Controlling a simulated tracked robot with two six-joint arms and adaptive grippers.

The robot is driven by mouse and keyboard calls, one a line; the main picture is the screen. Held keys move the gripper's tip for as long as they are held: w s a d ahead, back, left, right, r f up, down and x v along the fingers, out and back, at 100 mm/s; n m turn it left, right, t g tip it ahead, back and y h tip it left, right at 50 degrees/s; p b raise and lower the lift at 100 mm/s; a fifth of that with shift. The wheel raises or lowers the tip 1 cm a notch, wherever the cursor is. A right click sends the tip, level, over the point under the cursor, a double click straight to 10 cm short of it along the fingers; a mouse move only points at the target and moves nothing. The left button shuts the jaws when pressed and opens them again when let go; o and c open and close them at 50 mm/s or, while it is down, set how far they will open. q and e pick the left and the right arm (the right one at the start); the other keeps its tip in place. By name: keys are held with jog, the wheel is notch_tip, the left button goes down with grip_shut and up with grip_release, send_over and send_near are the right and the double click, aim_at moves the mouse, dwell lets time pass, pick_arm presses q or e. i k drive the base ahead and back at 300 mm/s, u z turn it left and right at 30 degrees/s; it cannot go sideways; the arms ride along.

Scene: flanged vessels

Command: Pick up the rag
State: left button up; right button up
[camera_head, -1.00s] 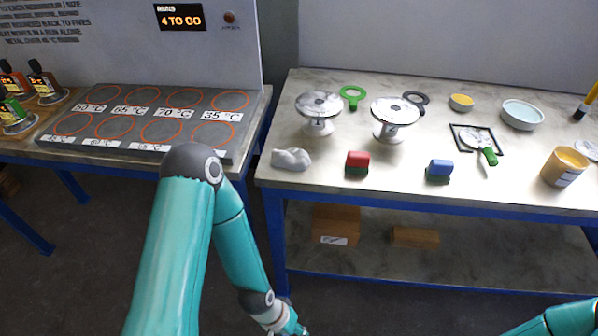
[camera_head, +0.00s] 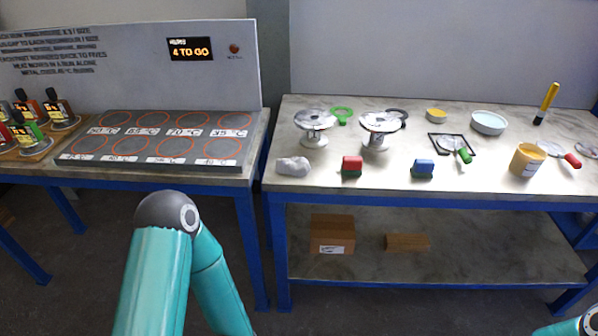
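The rag is a crumpled whitish-grey cloth (camera_head: 293,166) lying at the front left of the right-hand table, left of the red block. Nothing touches it.
On the right table (camera_head: 395,188) stand two flanged vessels (camera_head: 314,122) (camera_head: 376,128), a red block (camera_head: 352,166), a blue block (camera_head: 423,168), a yellow tin (camera_head: 527,160) and a pale dish (camera_head: 488,123). A hot plate (camera_head: 75,163) lies on the left table. Boxes (camera_head: 332,233) sit on the lower shelf.

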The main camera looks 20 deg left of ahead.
aim_at(295, 166)
jog(key=u, duration=0.1)
jog(key=i, duration=0.9)
jog(key=z, duration=0.05)
